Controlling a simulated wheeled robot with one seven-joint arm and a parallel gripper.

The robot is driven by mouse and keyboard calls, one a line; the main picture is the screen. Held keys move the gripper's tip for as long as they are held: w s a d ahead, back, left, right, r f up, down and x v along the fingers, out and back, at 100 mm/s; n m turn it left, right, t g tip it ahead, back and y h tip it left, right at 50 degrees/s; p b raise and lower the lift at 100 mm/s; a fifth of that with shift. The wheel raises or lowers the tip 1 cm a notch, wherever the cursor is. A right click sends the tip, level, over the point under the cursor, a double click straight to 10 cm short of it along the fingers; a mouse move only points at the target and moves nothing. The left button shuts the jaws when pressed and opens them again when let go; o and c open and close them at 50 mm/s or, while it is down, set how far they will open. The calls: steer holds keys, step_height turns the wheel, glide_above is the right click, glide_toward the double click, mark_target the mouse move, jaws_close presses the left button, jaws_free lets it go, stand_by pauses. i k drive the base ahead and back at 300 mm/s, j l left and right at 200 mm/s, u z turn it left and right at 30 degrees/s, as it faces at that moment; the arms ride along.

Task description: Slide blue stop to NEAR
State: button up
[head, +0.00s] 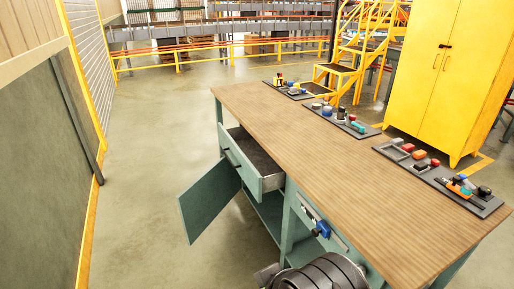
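A blue stop (322,229) sits on a pale rail (308,210) on the front side of the workbench, below the top's edge. The rail runs at a slant in the picture, and the stop is around its middle or a little toward its lower right end. No NEAR mark can be read at this size. Dark rounded links of my arm show at the bottom edge, below the stop and apart from it in the picture. My gripper's fingers are not in view.
The workbench (300,130) has an open drawer (254,160) and an open green door (210,200) left of the rail. Several small objects lie on trays along its far edge. A yellow cabinet (440,70) stands behind. The floor at left is clear.

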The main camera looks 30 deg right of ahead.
mark_target(322, 228)
steer(key=z, duration=1.25)
